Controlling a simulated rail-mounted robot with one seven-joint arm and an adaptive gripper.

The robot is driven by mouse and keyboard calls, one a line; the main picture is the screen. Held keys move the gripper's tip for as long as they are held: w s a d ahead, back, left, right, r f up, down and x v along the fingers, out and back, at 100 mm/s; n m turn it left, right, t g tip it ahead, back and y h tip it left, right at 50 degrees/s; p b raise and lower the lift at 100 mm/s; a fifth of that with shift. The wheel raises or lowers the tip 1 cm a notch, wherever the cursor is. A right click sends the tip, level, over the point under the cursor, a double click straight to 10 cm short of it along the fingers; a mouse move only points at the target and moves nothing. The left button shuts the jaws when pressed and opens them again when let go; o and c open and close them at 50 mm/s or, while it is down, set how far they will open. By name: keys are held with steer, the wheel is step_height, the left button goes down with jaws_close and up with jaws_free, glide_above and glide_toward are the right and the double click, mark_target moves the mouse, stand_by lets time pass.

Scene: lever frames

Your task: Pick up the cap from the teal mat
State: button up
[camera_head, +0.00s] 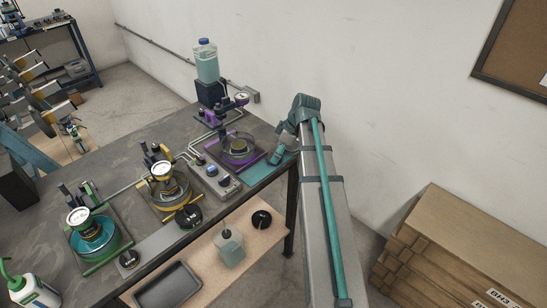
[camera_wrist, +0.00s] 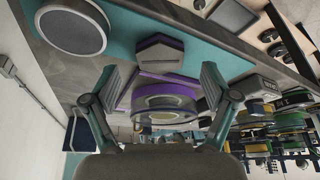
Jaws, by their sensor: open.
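The teal mat (camera_wrist: 120,20) runs along the table edge in the wrist view. It also shows in the head view (camera_head: 257,174), partly behind my arm. On it lie a dark hexagonal piece with a purple band (camera_wrist: 158,54) and a larger round dark piece with a grey face (camera_wrist: 73,28). I cannot tell for certain which is the cap. My gripper (camera_wrist: 160,80) is open and empty. In the wrist view the hexagonal piece appears between and beyond the fingertips, apart from them; the round piece is off to the left.
A purple-framed station (camera_head: 238,148) stands beside the mat, with a bottle of pale liquid (camera_head: 206,62) behind it. A grey control box (camera_head: 215,178), a yellow station (camera_head: 168,190) and a green station (camera_head: 93,233) stand further left. The wall is close behind.

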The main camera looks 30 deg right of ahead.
steer(key=shift+x, duration=1.25)
steer(key=c, duration=1.5)
